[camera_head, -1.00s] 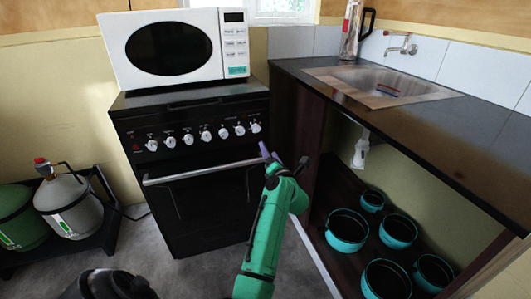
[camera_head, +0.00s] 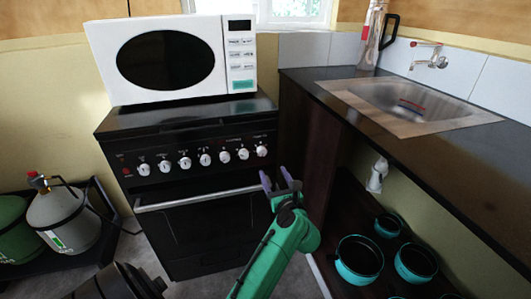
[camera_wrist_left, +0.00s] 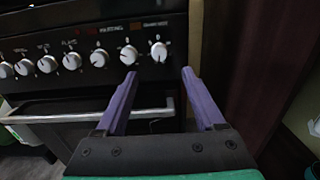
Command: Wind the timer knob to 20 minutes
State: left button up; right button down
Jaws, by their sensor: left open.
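The black stove (camera_head: 190,220) has a row of several white knobs on its front panel. The rightmost knob (camera_head: 262,151) seems to be the timer knob; its label is too small to read surely. It also shows in the left wrist view (camera_wrist_left: 159,52), upper middle, just beyond and between my fingertips. My left gripper (camera_head: 277,178) is open and empty, with purple fingers spread. It is in front of the stove, below and slightly right of that knob in the head view, apart from it. In the wrist view the gripper (camera_wrist_left: 159,73) points at the panel. My right gripper is not in view.
The oven handle (camera_head: 200,199) runs below the knobs. A white microwave (camera_head: 235,60) stands on the stove. The dark counter side (camera_head: 305,140) is close on the right. Teal pots (camera_head: 358,260) sit under the sink counter, and gas bottles (camera_head: 65,215) stand at left.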

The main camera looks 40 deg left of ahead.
aim_at(263, 154)
pick_arm(q)
jog(key=x, duration=1.1)
jog(key=shift+a+f, duration=0.2)
jog(key=shift+f, duration=0.1)
grip_shut()
